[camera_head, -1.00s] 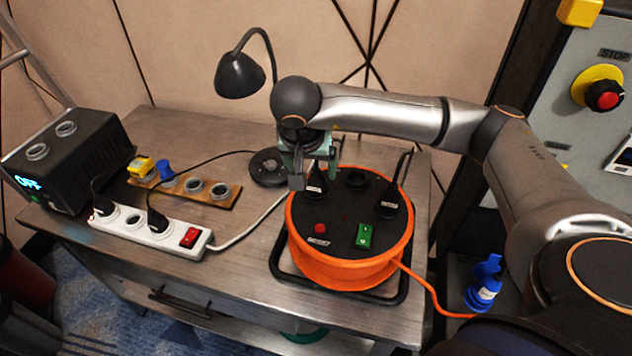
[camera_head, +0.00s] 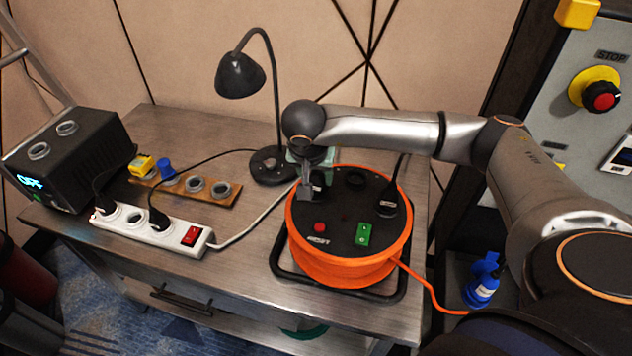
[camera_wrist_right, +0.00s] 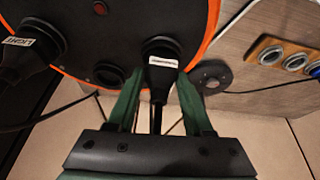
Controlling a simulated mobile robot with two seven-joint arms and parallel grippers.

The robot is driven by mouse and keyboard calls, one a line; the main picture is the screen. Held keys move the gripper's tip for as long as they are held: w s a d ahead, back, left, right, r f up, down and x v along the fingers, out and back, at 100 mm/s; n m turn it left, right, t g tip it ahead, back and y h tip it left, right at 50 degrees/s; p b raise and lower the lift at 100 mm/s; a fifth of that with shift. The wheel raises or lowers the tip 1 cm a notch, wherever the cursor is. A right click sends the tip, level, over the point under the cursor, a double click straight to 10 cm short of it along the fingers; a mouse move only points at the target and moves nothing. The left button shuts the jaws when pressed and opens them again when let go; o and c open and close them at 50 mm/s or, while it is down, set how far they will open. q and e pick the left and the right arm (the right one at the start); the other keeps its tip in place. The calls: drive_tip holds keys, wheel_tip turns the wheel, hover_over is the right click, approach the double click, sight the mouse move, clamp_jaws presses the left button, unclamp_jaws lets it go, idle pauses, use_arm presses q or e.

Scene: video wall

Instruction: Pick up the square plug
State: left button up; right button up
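A black plug with a white label (camera_wrist_right: 162,70) sits in a socket of the orange cable reel (camera_head: 350,270). In the head view, part of this plug (camera_head: 318,184) shows beside my right gripper (camera_head: 308,190). In the right wrist view, the green fingers of my right gripper (camera_wrist_right: 160,92) stand apart on both sides of the plug. I cannot tell whether they touch it. A second black plug, labelled LIGHT (camera_wrist_right: 28,48), is in the reel; it also shows in the head view (camera_head: 387,204). I cannot tell which plug is the square one. My left gripper is not in view.
The reel top has a red button (camera_head: 319,228) and a green switch (camera_head: 363,234). A desk lamp (camera_head: 270,164) stands behind it. A white power strip (camera_head: 128,226), a wooden socket board (camera_head: 228,198) and a black box (camera_head: 65,150) are at the left. The table's front middle is bare.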

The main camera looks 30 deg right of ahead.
clamp_jaws()
drive_tip(key=shift+r, duration=0.15)
idle(0.4)
